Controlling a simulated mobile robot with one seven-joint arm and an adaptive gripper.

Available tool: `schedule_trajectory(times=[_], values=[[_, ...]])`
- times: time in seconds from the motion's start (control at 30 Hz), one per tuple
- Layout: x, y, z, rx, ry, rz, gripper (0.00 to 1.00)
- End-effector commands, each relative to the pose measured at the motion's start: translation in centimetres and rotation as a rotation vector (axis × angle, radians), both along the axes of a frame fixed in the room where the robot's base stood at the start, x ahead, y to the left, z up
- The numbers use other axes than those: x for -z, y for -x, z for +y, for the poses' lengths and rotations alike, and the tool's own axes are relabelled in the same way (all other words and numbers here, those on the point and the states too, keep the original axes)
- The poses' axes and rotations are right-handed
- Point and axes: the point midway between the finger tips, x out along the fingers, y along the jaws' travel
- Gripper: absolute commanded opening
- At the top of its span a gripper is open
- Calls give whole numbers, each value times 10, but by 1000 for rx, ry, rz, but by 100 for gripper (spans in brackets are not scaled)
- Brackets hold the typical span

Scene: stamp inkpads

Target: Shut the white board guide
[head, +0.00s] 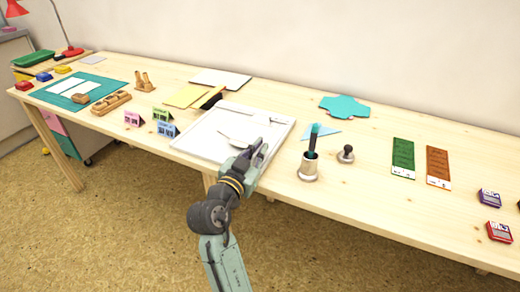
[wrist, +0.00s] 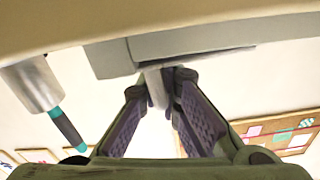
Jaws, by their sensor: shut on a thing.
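The white board guide (head: 212,124) is a flat white tray-like board with a raised rim, lying at the front middle of the table. A pale, thin piece lies across its middle; I cannot tell whether it is a hinged part. My gripper (head: 250,160) is over the board's front right corner in the head view. In the wrist view my gripper (wrist: 160,90) has its two fingers closed on a small pale grey tab (wrist: 153,78) below a long grey bar (wrist: 190,48). The arm and fingers hide part of the board's corner.
Right of the board stands a metal cup (head: 308,168) with a teal-handled tool, beside a small dark-knobbed stamp (head: 346,154). Folded cards (head: 163,114) stand left of it.

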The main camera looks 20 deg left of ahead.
Motion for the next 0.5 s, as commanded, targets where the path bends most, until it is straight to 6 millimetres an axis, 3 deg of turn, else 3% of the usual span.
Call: schedule_trajectory(times=[0.37, 0.4, 0.5], values=[[2, 1, 2, -3, 6, 3, 0], [2, 1, 2, -3, 5, 3, 6], [2, 1, 2, -3, 5, 3, 13]])
